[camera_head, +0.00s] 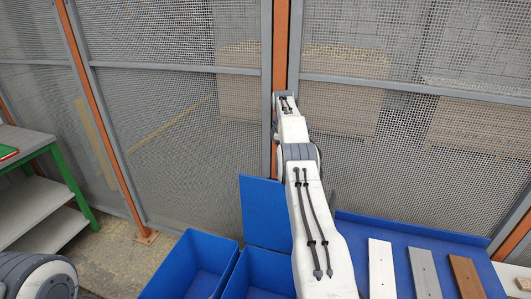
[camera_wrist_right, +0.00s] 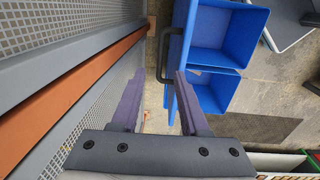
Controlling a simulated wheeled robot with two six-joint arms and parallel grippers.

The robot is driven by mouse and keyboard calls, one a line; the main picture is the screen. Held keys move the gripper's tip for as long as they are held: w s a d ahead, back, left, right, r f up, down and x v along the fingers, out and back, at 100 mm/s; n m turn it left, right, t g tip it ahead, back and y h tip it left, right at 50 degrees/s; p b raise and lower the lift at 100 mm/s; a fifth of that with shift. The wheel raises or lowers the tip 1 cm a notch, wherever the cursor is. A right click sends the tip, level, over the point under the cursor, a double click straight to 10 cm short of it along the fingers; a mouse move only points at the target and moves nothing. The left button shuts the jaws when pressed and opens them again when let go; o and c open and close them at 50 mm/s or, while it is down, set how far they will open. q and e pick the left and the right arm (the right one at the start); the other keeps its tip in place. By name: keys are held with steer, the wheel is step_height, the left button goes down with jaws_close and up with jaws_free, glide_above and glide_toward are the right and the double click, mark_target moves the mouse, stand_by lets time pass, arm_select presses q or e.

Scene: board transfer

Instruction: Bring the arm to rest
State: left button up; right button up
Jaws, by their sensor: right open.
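My right arm (camera_head: 315,220) stretches forward and up in the head view, its far end in front of the mesh fence. The fingers are not clear there. In the right wrist view my right gripper (camera_wrist_right: 159,74) is open, with nothing held between its two dark fingers. The fence and an orange post are close on the left of that view. Part of my left arm (camera_head: 40,276) shows at the bottom left of the head view; its gripper is out of view.
Blue bins (camera_head: 171,277) stand below and left of the arm. A blue tray (camera_head: 385,228) at the right holds a white board (camera_head: 382,268), a grey board (camera_head: 424,273) and a brown board (camera_head: 467,278). The mesh fence (camera_head: 180,110) spans the back. A green-legged shelf (camera_head: 40,205) stands left.

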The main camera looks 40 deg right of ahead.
steer(key=w+a+r, duration=0.2)
steer(key=a+r, duration=0.1)
steer(key=a, duration=0.5)
steer(key=w+a+r, duration=0.2)
steer(key=a+r, duration=0.1)
steer(key=a, duration=0.5)
steer(key=s+a+r+y+b, duration=0.15)
steer(key=s+a, duration=0.25)
steer(key=a, duration=0.6)
steer(key=s+a+r+h, duration=0.1)
steer(key=s+a+r, duration=0.2)
steer(key=a, duration=0.7)
steer(key=s+a+b, duration=0.1)
steer(key=s+a, duration=0.5)
steer(key=s, duration=0.3)
steer(key=s+a, duration=0.6)
steer(key=s, duration=0.3)
steer(key=s+f, duration=0.3)
steer(key=s, duration=0.6)
steer(key=s+f+y, duration=0.1)
steer(key=s+f, duration=0.2)
steer(key=s, duration=0.6)
steer(key=shift+s+d+b, duration=0.15)
steer(key=shift+d+b, duration=0.2)
